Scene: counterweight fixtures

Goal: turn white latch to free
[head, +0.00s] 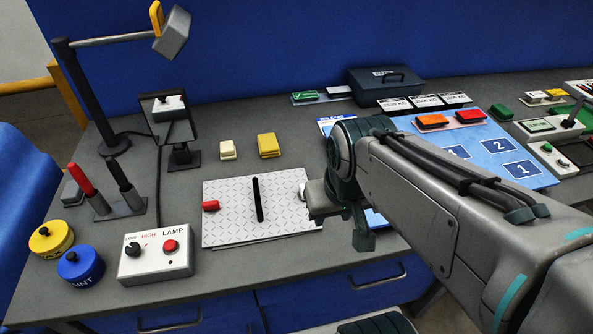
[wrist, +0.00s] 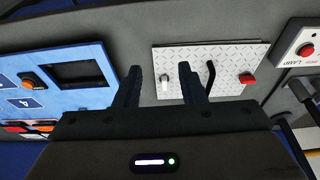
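The white latch (wrist: 164,85) sits at one side of a silver diamond-tread plate (wrist: 220,53). In the head view the white latch (head: 302,191) shows at the plate's right edge, partly hidden by my gripper (head: 340,212). My gripper also shows in the wrist view (wrist: 158,70), with its two dark fingers apart and nothing held. The latch appears between the fingers there, nearer the right one; I cannot tell any contact. A black bar handle (head: 257,199) stands mid-plate, and a red latch (head: 211,206) sits at the plate's left edge.
A lamp control box (head: 156,253) stands left of the plate. White (head: 228,150) and yellow (head: 268,145) blocks lie behind it. A blue numbered board (head: 490,152) with red pieces lies to the right, partly behind my arm. Bare counter lies around the plate.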

